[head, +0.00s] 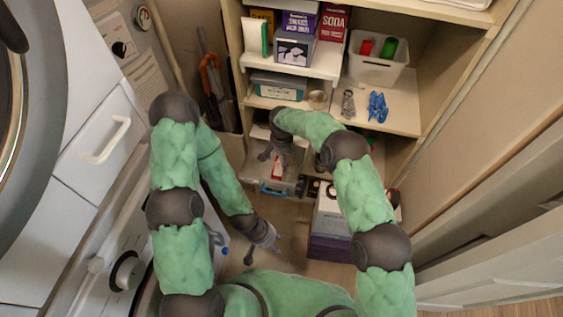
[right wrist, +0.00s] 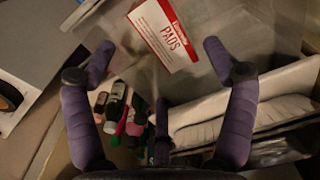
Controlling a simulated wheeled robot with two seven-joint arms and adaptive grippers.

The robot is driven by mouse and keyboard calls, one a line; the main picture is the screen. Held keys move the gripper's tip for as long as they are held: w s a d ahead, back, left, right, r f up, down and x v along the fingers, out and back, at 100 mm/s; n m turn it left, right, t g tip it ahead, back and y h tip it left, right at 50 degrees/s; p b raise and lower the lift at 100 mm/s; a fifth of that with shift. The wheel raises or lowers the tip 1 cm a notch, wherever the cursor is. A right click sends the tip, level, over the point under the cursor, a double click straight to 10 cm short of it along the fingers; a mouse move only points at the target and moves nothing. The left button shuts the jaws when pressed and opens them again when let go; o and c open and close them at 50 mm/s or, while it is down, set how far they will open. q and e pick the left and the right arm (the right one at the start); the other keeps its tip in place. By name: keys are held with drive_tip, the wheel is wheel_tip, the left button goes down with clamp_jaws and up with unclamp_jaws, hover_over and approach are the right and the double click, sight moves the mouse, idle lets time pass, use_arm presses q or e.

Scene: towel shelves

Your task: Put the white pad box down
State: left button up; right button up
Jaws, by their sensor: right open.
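The white pad box (right wrist: 165,36), with a red label reading PADS, lies in a clear bin low in the shelf unit. In the head view the box (head: 277,168) shows small inside the bin (head: 264,185). My right gripper (head: 273,151) is over the bin. In the right wrist view its fingers (right wrist: 160,48) are spread wide on either side of the box, and I see no contact. My left gripper (head: 263,248) is low, below and left of the bin. Its fingers look apart, with nothing between them.
Small bottles (right wrist: 116,108) and white folded cloth or paper (right wrist: 245,108) lie near the bin. A purple and white box (head: 328,220) stands on the floor at right. Shelves above hold boxes and a white bin (head: 375,70). Washing machines (head: 95,155) close off the left side.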

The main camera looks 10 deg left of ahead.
sight(281, 166)
use_arm(q)
drive_tip(key=shift+r+p, duration=0.5)
drive_tip(key=shift+r, duration=0.25)
use_arm(e)
wheel_tip(281, 166, up, 4)
use_arm(q)
drive_tip(key=shift+c, duration=0.3)
idle(0.3)
